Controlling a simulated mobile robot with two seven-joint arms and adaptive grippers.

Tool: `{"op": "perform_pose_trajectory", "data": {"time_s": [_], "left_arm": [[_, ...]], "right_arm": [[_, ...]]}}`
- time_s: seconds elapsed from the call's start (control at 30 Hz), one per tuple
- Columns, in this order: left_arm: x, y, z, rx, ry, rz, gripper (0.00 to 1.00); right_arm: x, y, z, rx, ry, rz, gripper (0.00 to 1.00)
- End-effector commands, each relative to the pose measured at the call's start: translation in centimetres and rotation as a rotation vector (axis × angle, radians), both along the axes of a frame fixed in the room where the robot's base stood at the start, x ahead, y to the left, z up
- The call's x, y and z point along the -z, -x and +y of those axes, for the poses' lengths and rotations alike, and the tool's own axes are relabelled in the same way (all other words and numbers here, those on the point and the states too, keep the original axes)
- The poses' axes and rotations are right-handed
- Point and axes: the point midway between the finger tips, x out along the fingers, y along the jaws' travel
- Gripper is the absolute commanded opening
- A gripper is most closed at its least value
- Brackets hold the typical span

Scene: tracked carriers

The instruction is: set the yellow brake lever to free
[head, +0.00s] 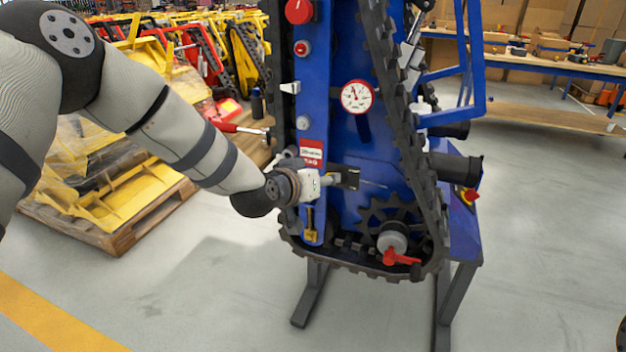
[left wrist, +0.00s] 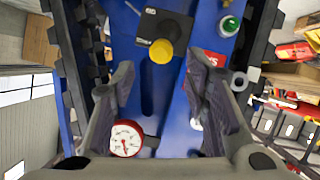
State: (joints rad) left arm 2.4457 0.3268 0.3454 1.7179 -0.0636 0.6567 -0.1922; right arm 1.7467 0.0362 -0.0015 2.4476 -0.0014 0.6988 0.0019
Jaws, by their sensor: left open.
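In the left wrist view a round yellow knob (left wrist: 161,51), apparently the brake lever's end, stands in front of a black plate (left wrist: 178,27) with small white markings. The markings are too small to read. My left gripper (left wrist: 160,72) is open, its two fingers apart on either side of the knob's line, with nothing between them. In the head view my left gripper (head: 331,180) is in front of the blue panel, beside the black plate (head: 350,177), and hides the knob. A yellow T-shaped piece (head: 310,226) shows below the gripper. My right gripper is not in view.
A black track (head: 428,190) surrounds the blue panel (head: 345,135). A red-rimmed gauge (head: 357,96), a red label (head: 311,153) and a red-handled valve (head: 401,257) are close by. A green button (left wrist: 229,26) shows beside the plate. The floor in front is clear.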

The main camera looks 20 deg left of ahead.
Motion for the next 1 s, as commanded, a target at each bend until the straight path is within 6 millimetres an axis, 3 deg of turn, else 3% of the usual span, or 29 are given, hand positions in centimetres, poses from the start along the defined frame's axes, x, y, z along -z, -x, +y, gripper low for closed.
{"op": "perform_pose_trajectory", "data": {"time_s": [0.1,0.27,0.73,0.77,0.87,0.97,1.0], "left_arm": [[-1.3,2.5,0.4,0.000,0.001,-0.002,0.42],[-2.0,4.3,0.7,0.000,0.001,-0.002,0.42],[-1.9,4.7,0.7,0.001,0.000,0.004,0.42],[-1.4,5.0,0.6,0.004,-0.002,0.016,0.42],[3.0,7.8,0.2,0.020,-0.017,0.125,0.42],[10.1,13.9,-0.2,0.043,-0.044,0.321,0.42],[12.8,16.9,-0.2,0.051,-0.054,0.405,0.42]], "right_arm": [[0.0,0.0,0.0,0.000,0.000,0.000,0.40],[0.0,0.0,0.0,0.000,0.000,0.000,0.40],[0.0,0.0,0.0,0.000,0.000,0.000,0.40],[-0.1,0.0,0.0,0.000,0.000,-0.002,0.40],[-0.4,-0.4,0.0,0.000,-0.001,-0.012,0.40],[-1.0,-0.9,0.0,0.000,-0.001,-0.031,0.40],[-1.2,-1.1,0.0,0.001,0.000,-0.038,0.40]]}}
